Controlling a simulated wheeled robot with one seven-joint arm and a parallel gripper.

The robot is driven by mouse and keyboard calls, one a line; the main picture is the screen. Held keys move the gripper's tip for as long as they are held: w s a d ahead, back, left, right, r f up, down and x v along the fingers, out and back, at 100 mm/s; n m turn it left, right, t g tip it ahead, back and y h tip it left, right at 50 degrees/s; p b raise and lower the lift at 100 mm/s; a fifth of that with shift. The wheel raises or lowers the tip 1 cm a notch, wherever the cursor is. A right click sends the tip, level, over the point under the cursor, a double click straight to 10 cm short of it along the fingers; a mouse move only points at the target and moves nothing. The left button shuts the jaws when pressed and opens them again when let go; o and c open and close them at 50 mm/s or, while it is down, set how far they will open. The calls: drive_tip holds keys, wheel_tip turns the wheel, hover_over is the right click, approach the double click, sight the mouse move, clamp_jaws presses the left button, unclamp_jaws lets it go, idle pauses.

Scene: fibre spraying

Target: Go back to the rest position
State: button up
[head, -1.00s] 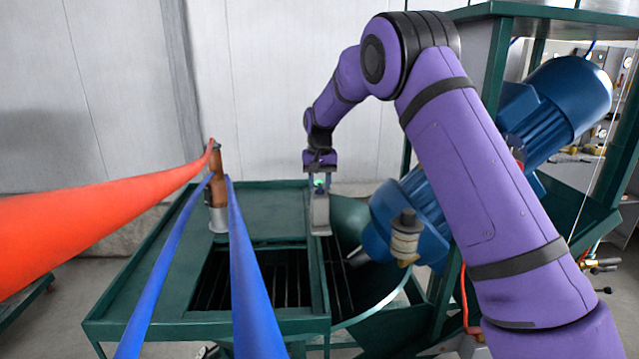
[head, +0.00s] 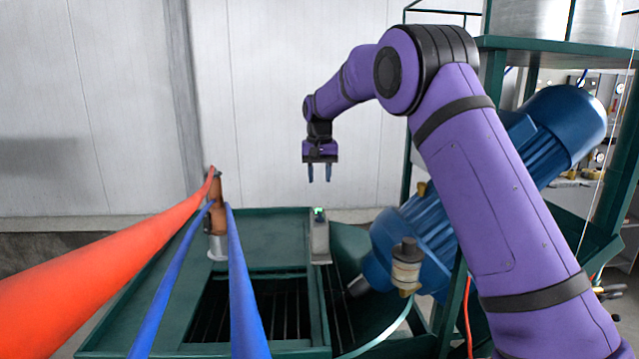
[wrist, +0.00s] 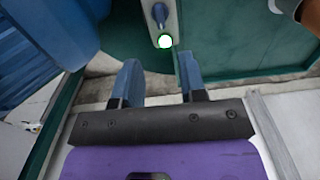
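My gripper (head: 319,174) hangs in the air above the back of the green machine, with its two blue fingers pointing down. The fingers are apart with nothing between them. In the wrist view my gripper (wrist: 157,85) also shows open and empty. Below it, a grey box (head: 320,240) with a lit green spot on top stands on the machine's edge. In the wrist view the box (wrist: 160,15) lies beyond the fingertips, apart from them, and its light looks white with a green edge.
The green machine table (head: 150,300) has a dark grated opening. A copper-coloured nozzle (head: 218,220) with red and blue hoses stands at left. A blue motor (head: 550,130) and green frame stand at right. The pale wall (head: 270,110) is behind. Air around my gripper is free.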

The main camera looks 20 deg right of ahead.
drive_tip(key=s+d+r+t, duration=0.1)
drive_tip(key=s+d+r, duration=0.2)
drive_tip(key=s+r, duration=0.65)
drive_tip(key=s+d+r+t, duration=0.2)
drive_tip(key=s+r, duration=0.2)
drive_tip(key=s, duration=1)
drive_tip(key=s+d+f+n+t, duration=0.1)
drive_tip(key=s+f, duration=0.2)
drive_tip(key=s, duration=1)
drive_tip(key=s+f+n+t, duration=0.1)
drive_tip(key=s+f, duration=0.2)
drive_tip(key=s, duration=1)
drive_tip(key=shift+s+d+f, duration=0.4)
